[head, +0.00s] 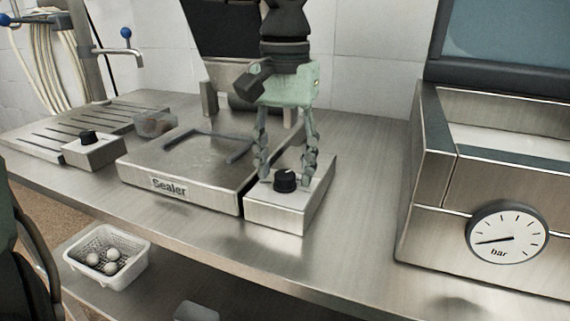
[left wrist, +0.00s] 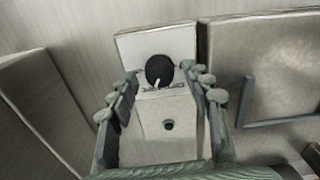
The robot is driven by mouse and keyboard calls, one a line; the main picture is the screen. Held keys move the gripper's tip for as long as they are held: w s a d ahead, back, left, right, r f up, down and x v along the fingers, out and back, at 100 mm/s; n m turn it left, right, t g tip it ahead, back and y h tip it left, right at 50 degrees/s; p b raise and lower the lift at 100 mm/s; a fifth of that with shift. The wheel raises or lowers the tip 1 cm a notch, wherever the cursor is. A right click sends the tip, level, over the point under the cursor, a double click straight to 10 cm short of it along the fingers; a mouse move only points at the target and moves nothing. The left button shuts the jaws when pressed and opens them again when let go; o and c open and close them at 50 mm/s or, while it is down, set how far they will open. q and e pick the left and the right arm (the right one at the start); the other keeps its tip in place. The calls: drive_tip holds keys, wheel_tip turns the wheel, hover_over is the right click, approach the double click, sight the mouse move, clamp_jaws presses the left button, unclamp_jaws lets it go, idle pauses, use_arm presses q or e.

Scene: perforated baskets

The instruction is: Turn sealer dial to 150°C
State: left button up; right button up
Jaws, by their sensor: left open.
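The sealer (head: 150,172) is a flat steel unit labelled "Sealer" in the middle of the bench in the head view. Its black dial (head: 285,180) sits on a small steel box (head: 262,215) at the unit's right. In the left wrist view the dial (left wrist: 160,70) is round and black with a pale pointer toward the bottom of the picture; the scale marks are too small to read. My left gripper (head: 287,178) points down over the box, open, with its fingers on either side of the dial. It also shows in the left wrist view (left wrist: 161,82), with gaps to the dial.
A second box with a black knob (head: 88,136) stands left of the sealer. A machine with a bar gauge (head: 507,233) stands at the right. A white perforated basket (head: 105,262) with several round items sits below the bench. Bench between box and machine is clear.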

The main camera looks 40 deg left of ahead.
sight(284, 173)
use_arm(q)
wheel_tip(284, 173, up, 12)
drive_tip(key=shift+f, duration=0.15)
drive_tip(key=shift+s, duration=0.1)
idle(0.6)
